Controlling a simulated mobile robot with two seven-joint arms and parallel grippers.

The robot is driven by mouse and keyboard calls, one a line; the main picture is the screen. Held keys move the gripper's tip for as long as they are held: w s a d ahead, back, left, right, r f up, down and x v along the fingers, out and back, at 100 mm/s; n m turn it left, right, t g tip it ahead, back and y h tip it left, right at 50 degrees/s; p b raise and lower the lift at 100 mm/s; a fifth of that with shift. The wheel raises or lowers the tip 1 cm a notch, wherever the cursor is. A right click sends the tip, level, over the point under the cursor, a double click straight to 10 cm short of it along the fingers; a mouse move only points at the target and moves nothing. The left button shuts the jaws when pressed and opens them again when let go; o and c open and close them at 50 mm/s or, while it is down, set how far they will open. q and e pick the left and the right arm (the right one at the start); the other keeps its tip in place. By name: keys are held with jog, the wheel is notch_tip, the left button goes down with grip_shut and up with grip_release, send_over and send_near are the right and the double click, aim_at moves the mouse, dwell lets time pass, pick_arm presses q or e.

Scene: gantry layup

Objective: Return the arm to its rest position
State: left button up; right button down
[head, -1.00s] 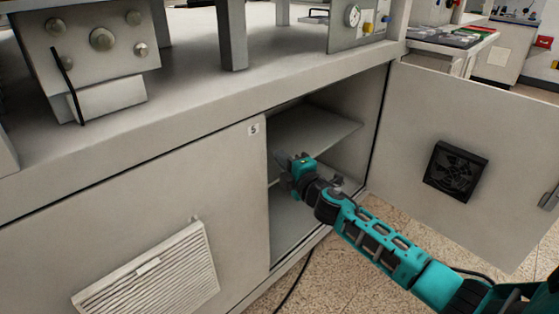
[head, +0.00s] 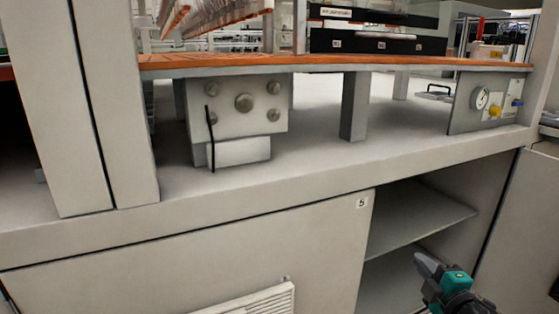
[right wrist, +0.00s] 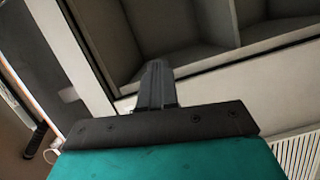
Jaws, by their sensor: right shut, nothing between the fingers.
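My right gripper (head: 424,268) is at the lower right of the head view, in front of the open cabinet bay marked 5. It is shut and empty. In the right wrist view its closed fingers (right wrist: 154,86) point toward the cabinet opening. My right arm behind the gripper is mostly cut off by the bottom edge of the head view. My left gripper is not in view.
The open cabinet has a bare inner shelf (head: 420,214). Its open door (head: 522,225) stands at the right edge. A closed panel with a vent (head: 245,300) lies left. A gauge panel (head: 490,105) sits above right.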

jog(key=s+a+f+m+g+y, duration=0.1)
jog(key=s+a+f+m+g, duration=0.1)
jog(key=s+a+f+m, duration=0.35)
jog(key=s+a+f+m+g, duration=0.2)
jog(key=s+a+m, duration=0.1)
jog(key=s+a, duration=0.55)
jog(key=s+a+f+m+g+y, duration=0.1)
jog(key=s+a+f+m+g, duration=0.15)
jog(key=s+a+m, duration=0.35)
pick_arm(q)
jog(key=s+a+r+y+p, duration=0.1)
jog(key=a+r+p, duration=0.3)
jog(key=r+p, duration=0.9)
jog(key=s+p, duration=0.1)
jog(key=p, duration=0.5)
pick_arm(e)
jog(key=s+d+r+h, duration=0.1)
jog(key=s+r, duration=0.3)
jog(key=r, duration=0.8)
jog(key=shift+d+r, duration=0.2)
jog(key=shift+r, duration=0.1)
jog(key=shift+n, duration=0.25)
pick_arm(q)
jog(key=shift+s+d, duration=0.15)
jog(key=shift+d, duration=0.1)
pick_arm(e)
jog(key=shift+s+d, duration=0.1)
jog(key=shift+d, duration=0.1)
